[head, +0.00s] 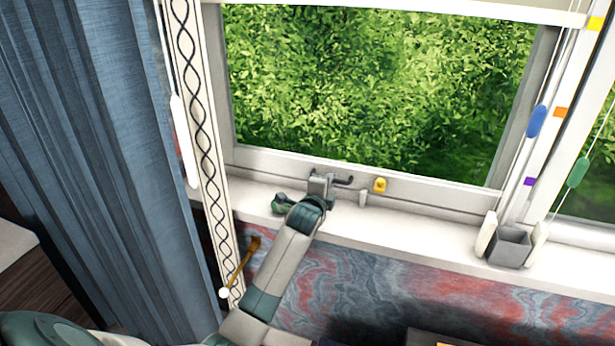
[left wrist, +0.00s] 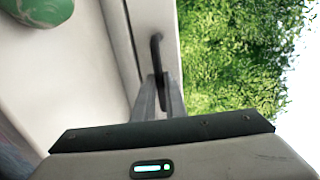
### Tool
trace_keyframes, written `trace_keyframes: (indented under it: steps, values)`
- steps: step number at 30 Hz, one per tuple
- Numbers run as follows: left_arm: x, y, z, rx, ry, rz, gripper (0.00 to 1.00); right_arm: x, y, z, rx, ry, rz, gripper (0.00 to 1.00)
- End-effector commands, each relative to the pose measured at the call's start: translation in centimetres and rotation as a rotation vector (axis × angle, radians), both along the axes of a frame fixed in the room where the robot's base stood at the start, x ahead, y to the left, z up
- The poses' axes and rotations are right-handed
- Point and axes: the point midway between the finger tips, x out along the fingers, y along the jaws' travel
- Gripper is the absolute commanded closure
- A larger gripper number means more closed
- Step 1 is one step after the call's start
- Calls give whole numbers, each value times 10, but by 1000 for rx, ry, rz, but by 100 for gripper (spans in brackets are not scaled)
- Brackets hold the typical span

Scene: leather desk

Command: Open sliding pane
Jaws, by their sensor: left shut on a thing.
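The window's sliding pane (head: 430,190) has a pale frame, with green foliage showing through its glass. A dark bent handle (head: 344,180) sits on its lower rail. My left gripper (head: 322,186) is at this handle, just above the sill. In the left wrist view, the handle (left wrist: 156,50) runs down between the fingertips of my left gripper (left wrist: 162,90), which is shut on it. The fingers partly hide the handle's lower end. My right gripper is in neither view.
A green rounded object (head: 280,205) lies on the sill (head: 400,232) left of my left wrist. A yellow piece (head: 380,185) is on the rail right of the handle. A grey cup (head: 510,247) and hanging cords stand at right. A blue curtain (head: 95,150) hangs at left.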

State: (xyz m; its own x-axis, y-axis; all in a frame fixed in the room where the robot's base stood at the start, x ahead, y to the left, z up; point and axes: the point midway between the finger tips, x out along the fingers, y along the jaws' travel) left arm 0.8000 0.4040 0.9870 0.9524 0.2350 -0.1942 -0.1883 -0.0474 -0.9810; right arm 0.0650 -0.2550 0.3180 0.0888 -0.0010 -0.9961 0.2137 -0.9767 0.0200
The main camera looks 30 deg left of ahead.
Motion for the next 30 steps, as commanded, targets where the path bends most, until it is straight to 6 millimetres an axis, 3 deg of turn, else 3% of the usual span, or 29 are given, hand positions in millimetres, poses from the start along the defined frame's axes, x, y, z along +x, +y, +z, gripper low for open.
trace_keyframes:
  steps: [1,3,12,18,29,30]
  values:
    - [5,-27,0,-13,0,-18,100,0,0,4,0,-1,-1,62]
    - [10,-47,0,-13,0,-17,100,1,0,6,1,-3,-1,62]
    - [27,-115,-2,-9,1,-10,100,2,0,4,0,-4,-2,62]
    - [32,-132,-1,-3,1,-4,100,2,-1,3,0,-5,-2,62]
    - [32,-134,-1,-1,3,-2,100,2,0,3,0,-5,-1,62]
    - [32,-134,-1,-1,2,-2,84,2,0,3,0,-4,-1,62]
